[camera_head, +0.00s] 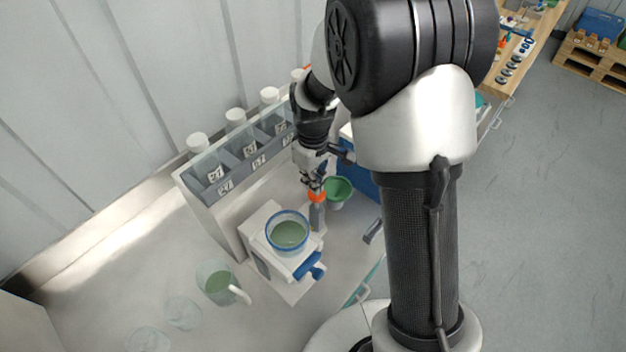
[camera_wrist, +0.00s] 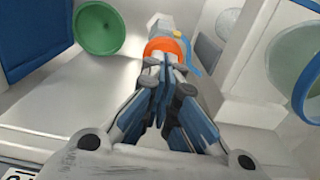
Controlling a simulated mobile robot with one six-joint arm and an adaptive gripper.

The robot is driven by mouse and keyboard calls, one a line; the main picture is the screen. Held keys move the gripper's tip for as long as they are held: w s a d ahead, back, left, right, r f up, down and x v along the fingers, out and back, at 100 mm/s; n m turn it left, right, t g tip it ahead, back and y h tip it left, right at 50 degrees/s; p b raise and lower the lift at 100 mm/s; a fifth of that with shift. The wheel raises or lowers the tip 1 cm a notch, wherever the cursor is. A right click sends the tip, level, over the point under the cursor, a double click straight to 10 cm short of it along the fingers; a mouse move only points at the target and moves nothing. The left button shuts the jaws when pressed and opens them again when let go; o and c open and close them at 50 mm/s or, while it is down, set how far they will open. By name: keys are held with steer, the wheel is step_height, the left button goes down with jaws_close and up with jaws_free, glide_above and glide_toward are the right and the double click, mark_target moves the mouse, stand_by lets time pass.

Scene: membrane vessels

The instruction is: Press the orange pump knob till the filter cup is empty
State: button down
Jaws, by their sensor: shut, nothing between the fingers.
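The orange pump knob (camera_head: 317,196) sits on a grey pump post beside the filter unit in the head view. It also shows in the wrist view (camera_wrist: 168,46), just beyond my fingertips. My gripper (camera_head: 312,181) is shut and empty, pointing down right above the knob; its closed fingertips show in the wrist view (camera_wrist: 163,62). I cannot tell whether they touch the knob. The filter cup (camera_head: 289,232), clear with a blue rim, stands on a white block and holds green liquid. Its edge also shows at the right of the wrist view (camera_wrist: 305,70).
A green funnel (camera_head: 338,190) is close behind the knob. A blue handle (camera_head: 309,268) projects from the filter block. A jug (camera_head: 215,284) of green liquid and clear dishes (camera_head: 184,312) stand at the left. A rack (camera_head: 207,178) with white-capped bottles stands behind.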

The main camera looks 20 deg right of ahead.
step_height(320, 180, down, 5)
steer(key=b, duration=0.2)
steer(key=shift+b, duration=0.35)
steer(key=shift+r, duration=0.25)
step_height(320, 180, up, 14)
steer(key=p, duration=0.5)
steer(key=shift+r, duration=0.1)
stand_by(0.3)
step_height(320, 180, up, 4)
steer(key=p, duration=0.7)
steer(key=shift+r, duration=0.2)
steer(key=shift+f, duration=0.15)
